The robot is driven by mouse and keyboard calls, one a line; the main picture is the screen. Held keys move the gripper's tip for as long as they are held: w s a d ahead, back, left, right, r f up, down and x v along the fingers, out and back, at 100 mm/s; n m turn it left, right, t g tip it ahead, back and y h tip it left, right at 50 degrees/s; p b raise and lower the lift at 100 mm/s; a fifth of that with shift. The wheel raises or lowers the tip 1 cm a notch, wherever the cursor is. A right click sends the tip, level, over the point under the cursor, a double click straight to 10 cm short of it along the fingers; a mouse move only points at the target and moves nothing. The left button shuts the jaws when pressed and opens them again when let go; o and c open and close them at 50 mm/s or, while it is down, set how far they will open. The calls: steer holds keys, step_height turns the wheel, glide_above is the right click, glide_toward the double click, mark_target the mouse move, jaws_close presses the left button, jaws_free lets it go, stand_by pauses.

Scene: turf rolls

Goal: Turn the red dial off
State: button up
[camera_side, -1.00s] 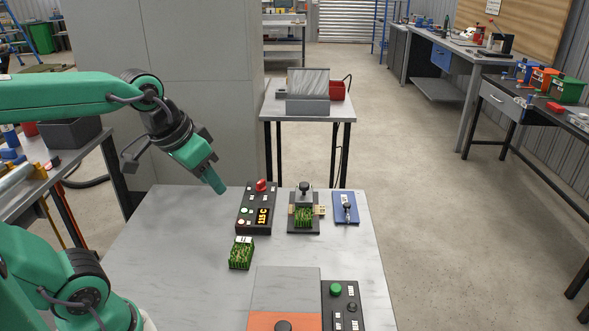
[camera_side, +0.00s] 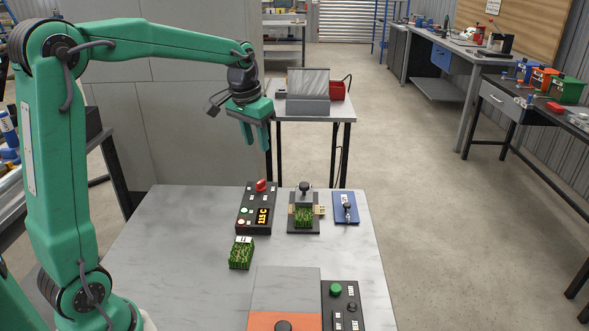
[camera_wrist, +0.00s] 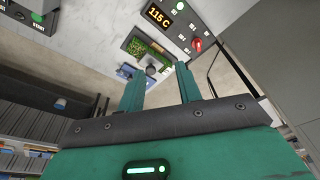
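The red dial (camera_side: 261,185) sits at the back end of a black control box (camera_side: 243,222) on the table. In the wrist view the red dial (camera_wrist: 197,44) shows a pale pointer mark, and the box's lit display (camera_wrist: 158,15) reads 115 C. My gripper (camera_side: 256,148) hangs in the air above and beyond the box, fingers pointing down. In the wrist view my gripper (camera_wrist: 160,72) has its two fingers apart with nothing between them. It is clear of the dial, which is fully visible.
Right of the box stand a press (camera_side: 304,228) with a turf piece and a blue plate (camera_side: 345,208) with a small lever. A loose turf roll (camera_side: 241,254) lies in front. A grey and orange plate and a green-button panel (camera_side: 338,304) are nearer. The table's left side is clear.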

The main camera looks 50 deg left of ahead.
steer(key=w+a+f+g, duration=0.1)
steer(key=w+a+f, duration=0.5)
steer(key=n+g, duration=0.1)
glide_above(261, 181)
steer(key=shift+h, duration=0.3)
step_height(261, 181, down, 8)
steer(key=shift+s+d+r, duration=0.1)
steer(key=shift+r, duration=0.05)
steer(key=shift+f, duration=3.95)
jaws_close()
